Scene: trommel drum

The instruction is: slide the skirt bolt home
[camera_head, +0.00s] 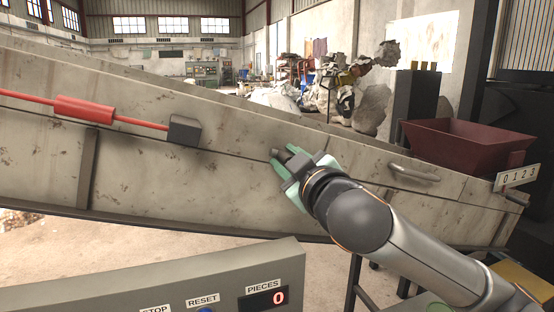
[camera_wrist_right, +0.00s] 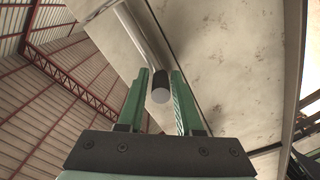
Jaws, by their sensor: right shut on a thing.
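The long stained pale metal skirt (camera_head: 230,160) slants down to the right across the head view. My right gripper (camera_head: 285,163) is at its face near the middle, with its green fingers shut on a small dark bolt knob. A light metal rod (camera_wrist_right: 135,30) lies beyond the knob along the skirt. How far the bolt is slid is hidden. My left gripper is not in view.
A red rod with a thick red sleeve (camera_head: 84,109) runs to a dark block (camera_head: 184,130) on the skirt. A grab handle (camera_head: 414,172) sits right of my gripper. A dark red hopper (camera_head: 465,145) stands at right. A grey control box (camera_head: 215,285) is in front.

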